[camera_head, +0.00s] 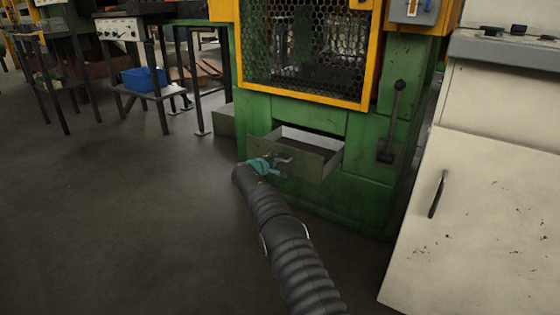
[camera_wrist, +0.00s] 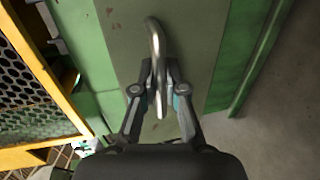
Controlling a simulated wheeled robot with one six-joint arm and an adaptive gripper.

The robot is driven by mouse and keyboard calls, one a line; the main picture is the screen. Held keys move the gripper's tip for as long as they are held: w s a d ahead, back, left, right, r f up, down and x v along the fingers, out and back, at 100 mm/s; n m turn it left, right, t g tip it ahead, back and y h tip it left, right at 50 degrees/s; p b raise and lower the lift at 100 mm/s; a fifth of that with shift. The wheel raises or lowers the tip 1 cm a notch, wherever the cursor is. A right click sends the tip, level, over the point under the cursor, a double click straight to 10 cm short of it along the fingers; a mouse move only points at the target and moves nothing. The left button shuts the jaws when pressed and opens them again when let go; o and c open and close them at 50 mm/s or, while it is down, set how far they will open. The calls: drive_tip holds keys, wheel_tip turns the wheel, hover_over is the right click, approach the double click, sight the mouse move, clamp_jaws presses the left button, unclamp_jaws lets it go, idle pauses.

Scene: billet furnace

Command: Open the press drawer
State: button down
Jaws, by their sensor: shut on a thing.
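The press drawer (camera_head: 313,164) is a grey metal box in the green press (camera_head: 371,140). In the head view it stands pulled out, with its open top and inside showing. Its front panel also shows in the wrist view (camera_wrist: 195,30), with a curved metal handle (camera_wrist: 154,38) on it. My gripper (camera_head: 276,161) is at the drawer front. In the wrist view my gripper (camera_wrist: 160,75) has its fingers on both sides of the handle, shut on it. In the head view most of the handle is hard to make out behind the gripper.
A yellow-framed mesh guard (camera_head: 371,50) is above the drawer. A lever (camera_head: 395,110) is on the press to its right. A cream cabinet (camera_head: 480,200) stands close on the right. A table with a blue bin (camera_head: 144,79) is back left. The floor (camera_head: 120,220) at left is clear.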

drive_tip(key=shift+d, duration=0.15)
drive_tip(key=c, duration=1.2)
unclamp_jaws()
drive_tip(key=shift+s+a, duration=0.1)
drive_tip(key=shift+a, duration=0.15)
drive_tip(key=v, duration=1.1)
drive_tip(key=shift+s, duration=0.35)
drive_tip(key=shift+a, duration=0.15)
